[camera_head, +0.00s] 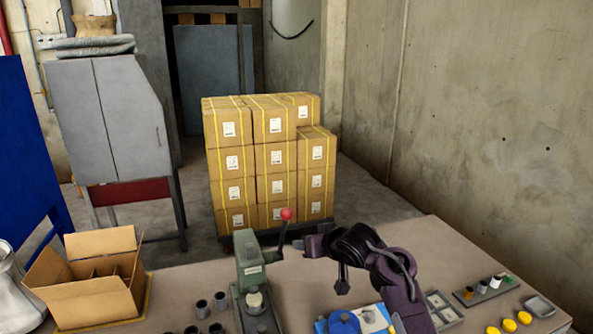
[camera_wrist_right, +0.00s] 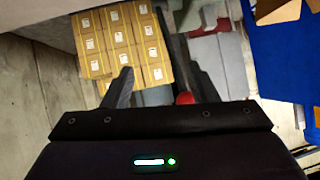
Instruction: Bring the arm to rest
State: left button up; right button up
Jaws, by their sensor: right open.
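My right arm (camera_head: 398,283) reaches in from the lower right in the head view. Its dark gripper (camera_head: 308,242) is above the table, just right of the red-knobbed lever (camera_head: 286,214) of a green press (camera_head: 252,252). In the right wrist view the gripper's two fingers (camera_wrist_right: 160,70) are apart, with nothing clearly held. The red knob (camera_wrist_right: 185,98) shows close to one finger there, partly hidden by the gripper body. I cannot tell whether they touch. My left gripper is not in view.
An open carton (camera_head: 88,305) stands at the table's left. Small dark cups (camera_head: 202,309) sit near the press. A blue item (camera_head: 343,322), a compartment tray (camera_head: 440,309) and yellow pieces (camera_head: 509,324) lie at the right. Stacked boxes (camera_head: 275,158) stand behind the table.

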jog(key=s+d+f+m+g+h, duration=0.1)
jog(key=s+d+f+h, duration=0.1)
jog(key=s+d+f, duration=0.45)
jog(key=s+d+f+g+h, duration=0.1)
jog(key=s+d+f, duration=0.2)
jog(key=s+f, duration=0.5)
jog(key=s+d+g+h, duration=0.1)
jog(key=s+d+g, duration=0.15)
jog(key=s, duration=0.95)
jog(key=s+d+g+h, duration=0.15)
jog(key=s+d, duration=0.25)
jog(key=s, duration=0.9)
notch_tip(320, 180, down, 32)
jog(key=s+g+b, duration=0.2)
jog(key=b, duration=0.1)
jog(key=s+d+f+g+b, duration=0.1)
jog(key=s+d+f, duration=0.2)
jog(key=s+f, duration=1.6)
notch_tip(320, 180, down, 2)
jog(key=shift+s+f+b, duration=0.2)
jog(key=shift+s+b, duration=0.1)
jog(key=shift+s, duration=0.1)
